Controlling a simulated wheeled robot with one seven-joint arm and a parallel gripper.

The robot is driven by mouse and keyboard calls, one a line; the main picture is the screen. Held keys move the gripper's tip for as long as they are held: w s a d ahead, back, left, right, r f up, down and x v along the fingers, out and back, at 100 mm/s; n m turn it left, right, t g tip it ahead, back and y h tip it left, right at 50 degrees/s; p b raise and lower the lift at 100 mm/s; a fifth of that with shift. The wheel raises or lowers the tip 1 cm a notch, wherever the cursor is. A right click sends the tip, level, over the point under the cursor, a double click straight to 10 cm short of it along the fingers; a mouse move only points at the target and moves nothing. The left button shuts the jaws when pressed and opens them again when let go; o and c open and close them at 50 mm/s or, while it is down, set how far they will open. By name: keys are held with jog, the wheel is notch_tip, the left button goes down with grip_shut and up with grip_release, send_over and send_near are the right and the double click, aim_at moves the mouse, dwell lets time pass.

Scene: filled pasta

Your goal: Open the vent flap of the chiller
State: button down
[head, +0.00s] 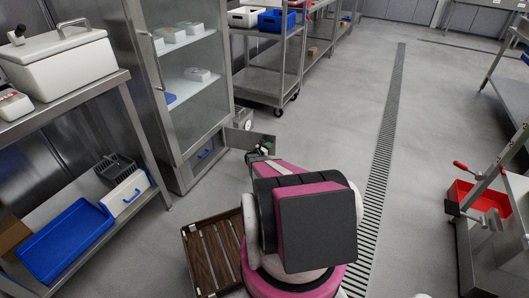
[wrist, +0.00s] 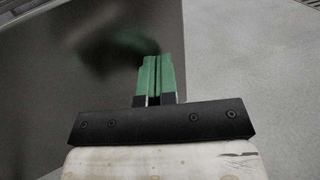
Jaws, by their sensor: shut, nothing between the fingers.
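The chiller (head: 187,100) is a steel cabinet with a glass door, left of centre in the head view. A flat grey panel, apparently the vent flap (head: 262,139), stands out to the right from the chiller's lower right edge. My gripper (head: 264,149) is at this panel's near side, partly hidden by my arm. In the wrist view my green fingers (wrist: 154,75) are together and empty. A dark, shiny surface (wrist: 60,90) fills the left there, with a blurred green reflection; I cannot tell whether the fingers touch it.
A slatted wooden crate (head: 205,255) stands on the floor left of my base. A shelf with a white box (head: 58,62) and blue tray (head: 65,243) is at left. A wheeled rack (head: 265,85) stands behind; the floor (head: 335,100) to the right is clear.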

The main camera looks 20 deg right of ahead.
jog(key=shift+w+d, duration=0.85)
jog(key=shift+d, duration=0.05)
jog(key=shift+s+a, duration=0.1)
jog(key=s+a, duration=0.8)
jog(key=s, duration=0.3)
jog(key=s+a+r+m+g+y, duration=0.25)
jog(key=s+a+r+m, duration=0.35)
jog(key=r, duration=0.3)
jog(key=s+a+r+m+g+y, duration=0.2)
jog(key=s+a+r+m+g, duration=0.15)
jog(key=s+r+m, duration=0.4)
jog(key=s+a+r+m+g+y, duration=0.1)
jog(key=s+a+r+m+y, duration=0.8)
jog(key=s+a+r, duration=1.2)
jog(key=a+y, duration=0.3)
jog(key=shift+r, duration=0.4)
